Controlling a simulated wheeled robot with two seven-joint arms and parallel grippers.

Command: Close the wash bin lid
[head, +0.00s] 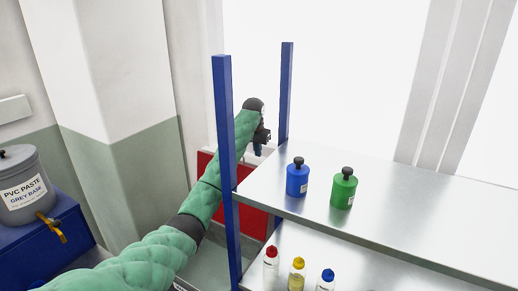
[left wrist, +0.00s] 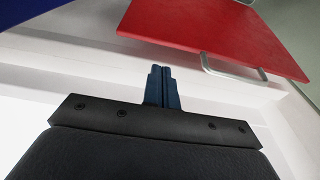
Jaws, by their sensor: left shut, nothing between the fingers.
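A flat red panel with a grey metal bar handle (left wrist: 236,70) fills the upper right of the left wrist view; it looks like the wash bin lid (left wrist: 215,25). In the head view, red surfaces (head: 254,216) show behind the blue posts, partly hidden by my arm and the shelf. I cannot tell which red part is lid and which is bin, or how far the lid stands open. My left gripper (head: 261,149) is beyond the posts, near the red parts. In the left wrist view its blue fingers (left wrist: 161,72) are together, empty, and apart from the panel and handle.
Two blue posts (head: 223,130) flank my left arm. A metal shelf (head: 400,205) at right bears a blue bottle (head: 297,179) and a green bottle (head: 343,190); small capped bottles stand below. A grey paste tub (head: 22,188) sits on a blue stand at left.

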